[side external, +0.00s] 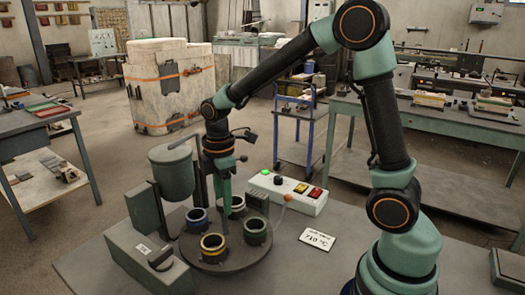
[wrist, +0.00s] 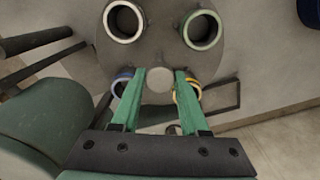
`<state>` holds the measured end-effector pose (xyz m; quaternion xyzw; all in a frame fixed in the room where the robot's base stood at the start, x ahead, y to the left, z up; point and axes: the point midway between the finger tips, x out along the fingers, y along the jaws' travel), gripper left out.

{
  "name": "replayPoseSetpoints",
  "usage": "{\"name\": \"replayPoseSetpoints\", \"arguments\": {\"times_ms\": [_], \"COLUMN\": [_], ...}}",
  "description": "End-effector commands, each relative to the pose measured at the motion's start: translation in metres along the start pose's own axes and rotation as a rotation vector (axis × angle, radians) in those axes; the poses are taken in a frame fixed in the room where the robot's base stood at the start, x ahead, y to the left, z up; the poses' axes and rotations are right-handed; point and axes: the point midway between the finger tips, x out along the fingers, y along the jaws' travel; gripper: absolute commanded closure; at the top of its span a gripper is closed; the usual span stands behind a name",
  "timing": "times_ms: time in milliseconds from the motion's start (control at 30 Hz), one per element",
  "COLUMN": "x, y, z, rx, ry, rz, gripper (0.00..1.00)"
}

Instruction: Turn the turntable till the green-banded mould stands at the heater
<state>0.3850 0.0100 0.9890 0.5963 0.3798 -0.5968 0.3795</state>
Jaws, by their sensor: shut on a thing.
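The dark round turntable (side external: 232,262) carries several ring-shaped moulds. The green-banded mould (side external: 255,231) stands at its right front; it also shows at the upper right in the wrist view (wrist: 202,30). The yellow-banded mould (side external: 212,247) is at the front, the blue-banded mould (side external: 196,221) at the left, and the white-banded mould (wrist: 124,19) at the back. My gripper (wrist: 160,76) points down at the turntable's middle, its fingers shut on the round grey hub (wrist: 160,84). The fingers partly cover the blue and yellow moulds in the wrist view. I cannot tell for certain which part is the heater.
A green cylindrical vessel (side external: 172,174) stands left behind the turntable, a grey-green box (side external: 145,258) left of it. A control box (side external: 290,192) with a lit green lamp is behind right. A lever with a pink ball (side external: 285,197) and a temperature card (side external: 318,240) are at the right.

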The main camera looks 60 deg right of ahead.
Motion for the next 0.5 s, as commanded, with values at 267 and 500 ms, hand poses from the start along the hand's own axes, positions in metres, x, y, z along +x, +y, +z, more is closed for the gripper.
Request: {"name": "replayPoseSetpoints", "arguments": {"times_ms": [267, 500], "x": [-0.0021, -0.0022], "y": [0.0004, 0.0004], "z": [-0.0009, -0.0011], "rx": [-0.142, -0.262], "ry": [0.001, 0.001], "rz": [0.003, 0.003], "gripper": [1.00, 1.00]}}
